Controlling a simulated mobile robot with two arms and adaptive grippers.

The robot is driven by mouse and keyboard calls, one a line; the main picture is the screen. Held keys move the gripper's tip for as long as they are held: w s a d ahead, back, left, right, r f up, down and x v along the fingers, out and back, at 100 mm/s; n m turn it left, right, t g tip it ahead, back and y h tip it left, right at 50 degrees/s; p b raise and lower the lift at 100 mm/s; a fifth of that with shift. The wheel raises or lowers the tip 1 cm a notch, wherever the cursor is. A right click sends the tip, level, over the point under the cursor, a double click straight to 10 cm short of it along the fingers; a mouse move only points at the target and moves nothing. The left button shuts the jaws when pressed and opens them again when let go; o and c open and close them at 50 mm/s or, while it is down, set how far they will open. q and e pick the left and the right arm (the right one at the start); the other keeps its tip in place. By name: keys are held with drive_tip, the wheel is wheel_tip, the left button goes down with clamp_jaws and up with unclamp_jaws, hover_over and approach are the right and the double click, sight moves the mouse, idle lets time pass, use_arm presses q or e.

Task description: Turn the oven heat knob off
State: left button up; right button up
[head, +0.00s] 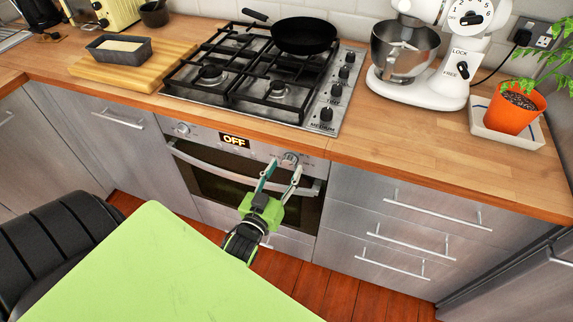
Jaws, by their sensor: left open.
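The oven (245,195) is set under the hob, with a steel control panel and a display (235,140) reading "OFF". A knob (289,159) sits at the right of the panel and another knob (182,128) at its left. I cannot tell from their markings which is the heat knob. My left gripper (283,170) is open. Its fingertips are up at the right knob, one on each side or just in front of it; contact cannot be told. My right gripper is not in view.
The oven handle (220,170) runs across the door just below the panel, close to my fingers. Above are the gas hob (333,115) with a black pan (304,36), a stand mixer (430,85) and a potted plant (512,110). Drawers (415,225) are at right.

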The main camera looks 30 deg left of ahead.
use_arm(q)
drive_tip(key=shift+w+a, duration=0.2)
drive_tip(key=shift+w, duration=0.85)
drive_tip(key=c, duration=1.1)
